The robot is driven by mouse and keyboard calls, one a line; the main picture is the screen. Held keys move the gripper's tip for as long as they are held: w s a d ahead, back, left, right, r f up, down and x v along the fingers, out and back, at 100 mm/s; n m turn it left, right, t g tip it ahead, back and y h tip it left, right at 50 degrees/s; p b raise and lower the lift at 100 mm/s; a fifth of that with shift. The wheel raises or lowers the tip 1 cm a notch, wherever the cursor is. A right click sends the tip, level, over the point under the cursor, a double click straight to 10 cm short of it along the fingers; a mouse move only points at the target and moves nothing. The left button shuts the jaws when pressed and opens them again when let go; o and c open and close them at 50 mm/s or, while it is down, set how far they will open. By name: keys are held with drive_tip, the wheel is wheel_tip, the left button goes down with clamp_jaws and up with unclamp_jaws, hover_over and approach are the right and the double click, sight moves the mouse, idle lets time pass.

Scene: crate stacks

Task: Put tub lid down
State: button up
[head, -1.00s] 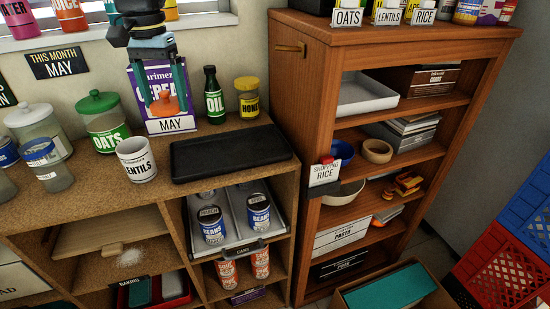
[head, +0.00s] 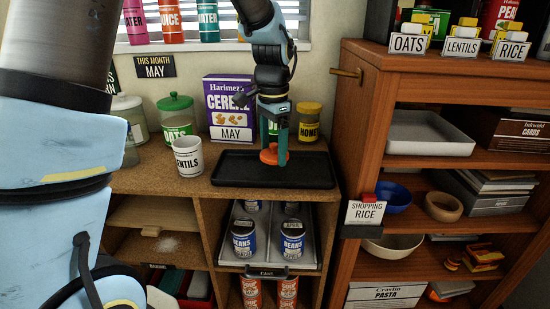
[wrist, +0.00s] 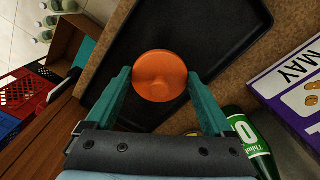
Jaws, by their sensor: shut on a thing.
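The orange lid (head: 268,156) with a small knob is held between my gripper's (head: 276,160) two teal fingers. In the wrist view the round lid (wrist: 160,75) sits between the fingertips (wrist: 158,82), which close on its sides. In the head view the lid is over the black tray (head: 228,178) on the wooden counter. I cannot tell whether it touches the tray. The tray is otherwise empty.
A white LENTILS container (head: 188,158) stands left of the tray. Behind it are a cereal box (head: 228,105), a green-lidded OATS jar (head: 176,118) and a yellow HONEY jar (head: 310,122). A wooden shelf unit (head: 362,110) rises at the right.

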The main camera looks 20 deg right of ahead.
sight(273, 150)
drive_tip(key=shift+f, duration=1.5)
drive_tip(key=shift+a+f, duration=0.1)
drive_tip(key=shift+f, duration=0.05)
drive_tip(key=o, duration=1)
drive_tip(key=shift+o, duration=0.2)
wheel_tip(273, 150, up, 12)
drive_tip(key=shift+r+b, duration=0.2)
drive_tip(key=shift+b, duration=0.15)
drive_tip(key=shift+s, duration=0.1)
